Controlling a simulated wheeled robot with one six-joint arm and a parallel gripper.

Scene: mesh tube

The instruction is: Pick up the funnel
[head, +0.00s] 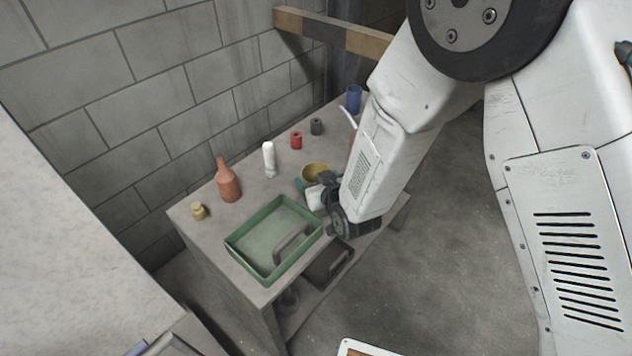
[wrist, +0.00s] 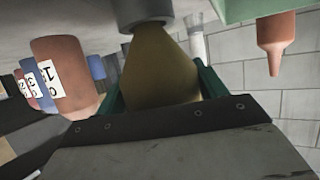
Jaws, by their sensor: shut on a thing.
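The funnel is brass-yellow; its round rim (head: 314,170) faces up in the head view, near the right side of the table. In the wrist view, which is upside down, its cone (wrist: 160,66) fills the middle and narrows toward a grey round piece (wrist: 143,14). I cannot tell whether the funnel touches that piece. My gripper (head: 317,183) has green fingers, one on each side of the cone, and is shut on the funnel. The fingers also show in the wrist view (wrist: 160,88). My wrist hides part of the funnel in the head view.
A green tray (head: 238,248) stands at the table's front. An orange bottle (head: 228,184), small yellow object (head: 198,211), white bottle (head: 269,158), red cylinder (head: 296,141), dark cylinder (head: 316,126) and blue cup (head: 354,98) stand behind. A block wall (head: 150,80) borders the table.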

